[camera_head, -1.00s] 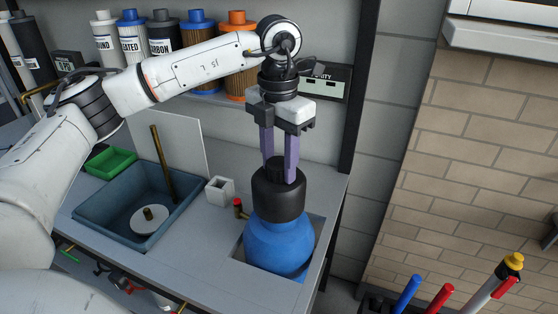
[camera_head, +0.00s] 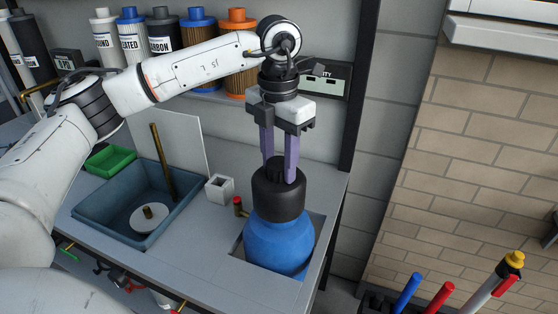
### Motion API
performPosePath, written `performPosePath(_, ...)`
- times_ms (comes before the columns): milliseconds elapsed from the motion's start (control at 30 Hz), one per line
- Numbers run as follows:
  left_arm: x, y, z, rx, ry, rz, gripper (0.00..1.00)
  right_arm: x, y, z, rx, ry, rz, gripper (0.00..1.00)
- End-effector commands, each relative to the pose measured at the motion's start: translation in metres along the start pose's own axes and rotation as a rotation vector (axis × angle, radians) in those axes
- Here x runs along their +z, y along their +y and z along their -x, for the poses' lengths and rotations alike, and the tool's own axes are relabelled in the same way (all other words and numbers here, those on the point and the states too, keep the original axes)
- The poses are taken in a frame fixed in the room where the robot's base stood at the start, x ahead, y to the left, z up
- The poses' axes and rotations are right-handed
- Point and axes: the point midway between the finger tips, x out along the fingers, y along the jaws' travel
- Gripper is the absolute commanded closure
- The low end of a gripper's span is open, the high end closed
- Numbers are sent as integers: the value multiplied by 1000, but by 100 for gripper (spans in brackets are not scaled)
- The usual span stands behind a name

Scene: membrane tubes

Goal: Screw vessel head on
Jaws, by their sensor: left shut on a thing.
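The blue vessel (camera_head: 279,243) stands upright in a square recess at the right end of the grey bench. The black vessel head (camera_head: 278,196) sits on top of it. My left gripper (camera_head: 280,168) points straight down from above, its two purple fingers shut on the narrow top of the black head. The joint between head and vessel shows no clear gap. My right gripper is not in view.
A blue-grey basin (camera_head: 134,204) with a brown rod and white disc is left on the bench (camera_head: 195,246). A green tray (camera_head: 111,160), a small white box (camera_head: 219,188) and a red-capped brass fitting (camera_head: 238,206) are nearby. Labelled filter canisters (camera_head: 165,33) line the shelf behind.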

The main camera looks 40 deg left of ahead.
Motion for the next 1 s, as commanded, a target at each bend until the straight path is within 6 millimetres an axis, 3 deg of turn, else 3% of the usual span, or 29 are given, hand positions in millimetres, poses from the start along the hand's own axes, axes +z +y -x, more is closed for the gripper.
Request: performPosePath(1000, 0, 0, -10, -1, -2, 0, 100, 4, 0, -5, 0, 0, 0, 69)
